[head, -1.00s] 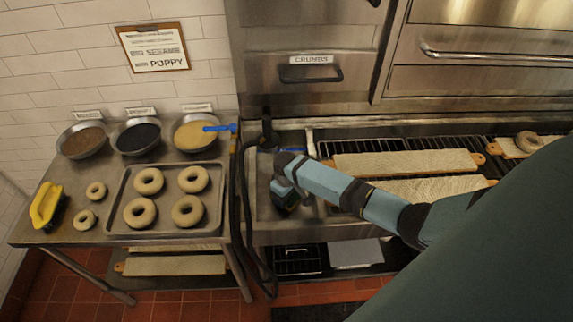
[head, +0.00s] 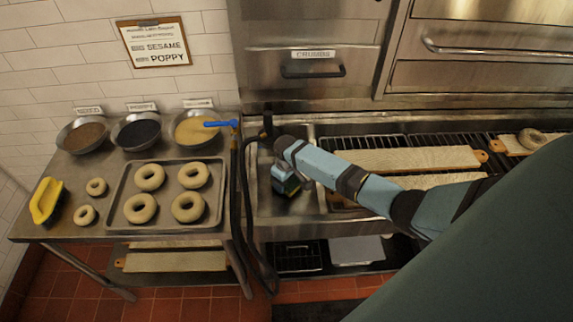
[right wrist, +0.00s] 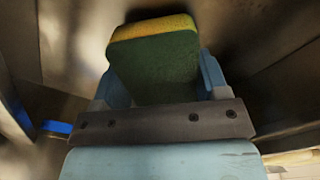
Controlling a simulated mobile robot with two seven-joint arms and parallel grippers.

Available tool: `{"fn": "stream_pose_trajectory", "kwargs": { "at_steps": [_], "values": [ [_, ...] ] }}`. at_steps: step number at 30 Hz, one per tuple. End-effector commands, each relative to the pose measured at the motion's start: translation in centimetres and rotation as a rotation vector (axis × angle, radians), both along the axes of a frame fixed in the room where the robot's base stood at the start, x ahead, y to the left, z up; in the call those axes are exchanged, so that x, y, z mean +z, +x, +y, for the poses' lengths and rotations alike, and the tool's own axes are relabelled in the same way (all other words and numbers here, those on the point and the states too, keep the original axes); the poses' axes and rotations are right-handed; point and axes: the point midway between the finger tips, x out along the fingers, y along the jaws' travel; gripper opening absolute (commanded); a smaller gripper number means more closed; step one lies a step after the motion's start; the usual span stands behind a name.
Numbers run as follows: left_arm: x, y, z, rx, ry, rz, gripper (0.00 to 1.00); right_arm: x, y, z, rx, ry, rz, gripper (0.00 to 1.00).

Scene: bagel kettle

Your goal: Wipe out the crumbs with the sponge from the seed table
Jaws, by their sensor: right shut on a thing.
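My right gripper (head: 287,184) hangs over the steel sink to the right of the seed table (head: 80,228). In the right wrist view, the gripper (right wrist: 160,90) is shut on a sponge (right wrist: 155,65) with a green face and a yellow layer. The sponge is held between the fingers inside the steel basin; I cannot tell whether it touches the basin. The seed table holds three bowls, a tray and several bagels. Crumbs on the table are too small to make out. My left gripper is not in view.
The bagel tray (head: 120,217) fills much of the table. A black hose (head: 245,210) hangs between table and sink. A drawer labelled CRUMBS (head: 312,71) is behind the sink. Boards lie on racks at right.

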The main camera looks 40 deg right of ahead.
Motion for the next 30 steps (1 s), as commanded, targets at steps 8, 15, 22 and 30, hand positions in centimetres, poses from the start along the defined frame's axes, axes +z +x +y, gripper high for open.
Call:
{"fn": "stream_pose_trajectory", "kwargs": {
  "at_steps": [8, 15, 22, 30],
  "values": [
    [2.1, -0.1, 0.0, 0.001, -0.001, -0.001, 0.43, 2.8, 0.0, -0.1, 0.000, -0.001, -0.001, 0.49],
    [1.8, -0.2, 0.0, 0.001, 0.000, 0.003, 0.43, 5.0, 0.0, 0.0, 0.000, -0.001, -0.001, 0.49],
    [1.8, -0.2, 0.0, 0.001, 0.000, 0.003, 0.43, 5.2, 0.0, 0.0, -0.001, -0.001, 0.000, 0.49],
    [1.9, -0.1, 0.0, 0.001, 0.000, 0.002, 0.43, 6.1, 0.0, -0.1, 0.000, -0.001, -0.001, 0.49]
  ]
}}
